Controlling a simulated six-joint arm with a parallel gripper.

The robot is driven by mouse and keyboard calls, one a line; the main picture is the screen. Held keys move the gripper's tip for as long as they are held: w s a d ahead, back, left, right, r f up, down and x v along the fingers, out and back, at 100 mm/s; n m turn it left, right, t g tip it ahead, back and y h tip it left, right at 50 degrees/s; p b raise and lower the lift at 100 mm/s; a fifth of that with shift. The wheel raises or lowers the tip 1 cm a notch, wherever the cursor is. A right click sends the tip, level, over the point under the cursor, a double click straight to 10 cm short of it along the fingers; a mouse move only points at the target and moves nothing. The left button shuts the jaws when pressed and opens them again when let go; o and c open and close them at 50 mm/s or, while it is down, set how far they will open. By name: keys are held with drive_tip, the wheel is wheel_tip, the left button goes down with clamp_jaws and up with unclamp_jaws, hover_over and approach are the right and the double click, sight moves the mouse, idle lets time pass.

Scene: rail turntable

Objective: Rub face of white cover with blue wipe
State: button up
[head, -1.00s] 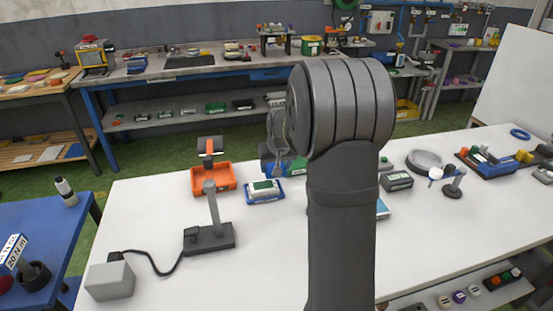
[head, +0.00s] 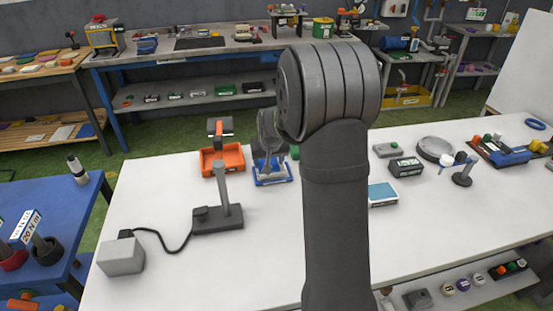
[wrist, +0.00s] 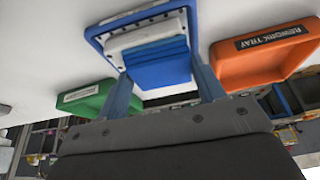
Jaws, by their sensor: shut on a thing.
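My gripper (wrist: 160,78) is shut on the blue wipe (wrist: 157,64), which looks like a folded block between the two fingers. The white cover (wrist: 143,34) lies in a blue frame (wrist: 95,22) in the wrist view. The wipe overlaps the cover's face there; I cannot tell if they touch. In the head view my gripper (head: 268,150) is over the blue frame (head: 272,181), which sits on the white table. There my gripper and arm hide the wipe and most of the cover.
An orange rework tray (head: 222,161) stands close left of the frame, and a green tray (wrist: 88,98) lies on its other side. A dark stand with an upright post (head: 218,218) and a cabled grey box (head: 121,257) are nearer.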

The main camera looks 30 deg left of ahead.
drive_tip(key=shift+s+a, duration=1.15)
drive_tip(key=shift+w+d, duration=3.05)
wheel_tip(320, 180, up, 8)
